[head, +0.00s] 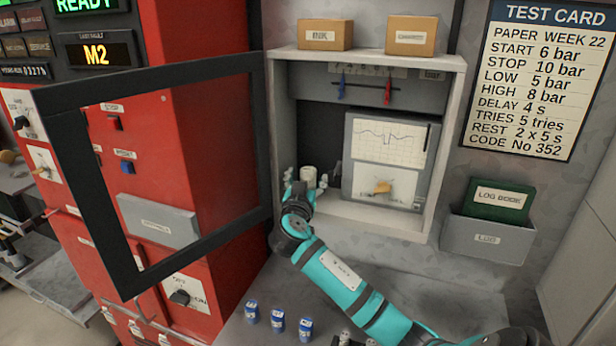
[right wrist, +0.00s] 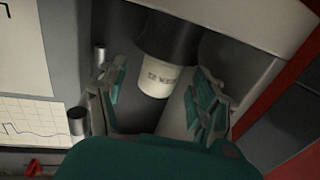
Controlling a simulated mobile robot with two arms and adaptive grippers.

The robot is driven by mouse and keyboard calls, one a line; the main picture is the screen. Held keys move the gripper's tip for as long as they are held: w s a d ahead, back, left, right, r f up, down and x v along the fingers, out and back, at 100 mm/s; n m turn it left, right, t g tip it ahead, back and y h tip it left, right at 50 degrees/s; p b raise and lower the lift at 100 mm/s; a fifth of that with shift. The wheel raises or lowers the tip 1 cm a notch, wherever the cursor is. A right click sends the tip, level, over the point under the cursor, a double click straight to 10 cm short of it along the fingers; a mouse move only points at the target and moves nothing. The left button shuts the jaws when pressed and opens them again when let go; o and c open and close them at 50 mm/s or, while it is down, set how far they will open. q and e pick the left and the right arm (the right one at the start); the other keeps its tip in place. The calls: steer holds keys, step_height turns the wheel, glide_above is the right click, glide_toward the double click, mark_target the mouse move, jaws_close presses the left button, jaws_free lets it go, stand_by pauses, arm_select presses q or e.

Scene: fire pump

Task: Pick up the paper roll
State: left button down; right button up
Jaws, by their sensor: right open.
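The paper roll (head: 308,174) is a small white cylinder in the lower left of the open wall cabinet, partly hidden by my gripper in the head view. In the right wrist view the paper roll (right wrist: 155,83) shows a printed label, with a dark round part above it. My right gripper (head: 306,186) is inside the cabinet at the roll. Its open fingers (right wrist: 160,100) stand on either side of the roll's lower end, with gaps visible on both sides. My left gripper is not in view.
The chart recorder (head: 420,165) stands right of the roll. The cabinet's frame (head: 455,110) surrounds the space, and its glazed door (head: 150,80) hangs open at left. Two boxes (head: 325,35) (head: 411,36) sit on top. Several small blue containers (head: 278,321) stand on the surface below.

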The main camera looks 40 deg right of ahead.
steer(key=shift+x, duration=1.25)
steer(key=shift+s, duration=0.1)
steer(key=shift+c, duration=1.2)
steer(key=c, duration=1.1)
